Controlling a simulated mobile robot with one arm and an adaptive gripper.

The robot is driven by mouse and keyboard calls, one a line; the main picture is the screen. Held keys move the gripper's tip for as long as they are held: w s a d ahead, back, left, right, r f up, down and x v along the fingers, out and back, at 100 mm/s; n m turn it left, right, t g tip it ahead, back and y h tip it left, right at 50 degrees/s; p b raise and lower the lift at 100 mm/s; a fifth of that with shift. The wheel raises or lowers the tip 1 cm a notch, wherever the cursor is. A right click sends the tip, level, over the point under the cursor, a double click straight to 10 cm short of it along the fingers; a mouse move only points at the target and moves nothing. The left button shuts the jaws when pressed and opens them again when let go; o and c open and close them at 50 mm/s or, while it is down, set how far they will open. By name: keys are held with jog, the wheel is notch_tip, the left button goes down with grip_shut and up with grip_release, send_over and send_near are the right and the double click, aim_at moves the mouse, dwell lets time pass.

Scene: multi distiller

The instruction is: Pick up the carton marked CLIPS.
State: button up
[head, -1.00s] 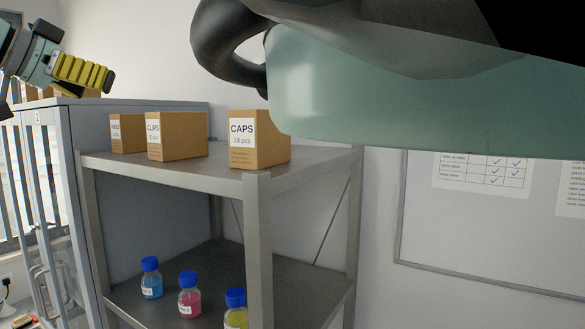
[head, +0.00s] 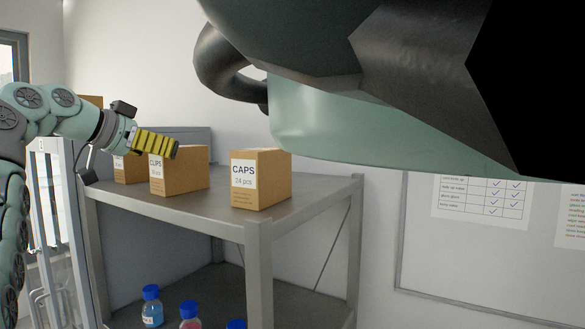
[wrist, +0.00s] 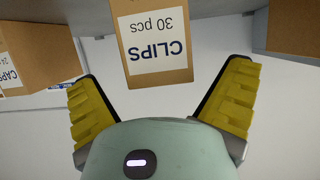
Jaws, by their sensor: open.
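The carton marked CLIPS (head: 183,171) is a brown box with a white label. It stands on the top shelf, in the middle of a row of three cartons. In the wrist view the CLIPS carton (wrist: 157,50) appears upside down, ahead of and between the two yellow fingers. My gripper (head: 172,148) is open and empty, near the upper front of the carton in the head view. In the wrist view my gripper (wrist: 165,90) has its fingers spread on either side of the label, with a gap visible on both sides. I cannot tell whether it touches the carton.
The CAPS carton (head: 262,180) stands to the right of CLIPS, and another carton (head: 128,169) stands to the left, partly hidden. All rest on the metal shelf unit (head: 300,201). Several blue-capped bottles (head: 152,308) stand on the lower shelf. A whiteboard (head: 420,260) hangs at the right.

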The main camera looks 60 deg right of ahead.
jog(key=shift+d+p, duration=0.85)
jog(key=shift+d, duration=0.05)
jog(key=shift+d+f, duration=0.5)
jog(key=shift+f, duration=0.05)
jog(key=shift+a, duration=0.1)
jog(key=c, duration=1.3)
jog(key=shift+r, duration=0.1)
notch_tip(320, 180, up, 2)
jog(key=shift+r+b, duration=0.1)
jog(key=shift+b, duration=1)
notch_tip(320, 180, up, 2)
jog(key=shift+r+b, duration=0.15)
jog(key=shift+b, duration=0.45)
notch_tip(320, 180, up, 5)
jog(key=p, duration=0.4)
jog(key=shift+r+p, duration=0.2)
jog(key=shift+p, duration=0.1)
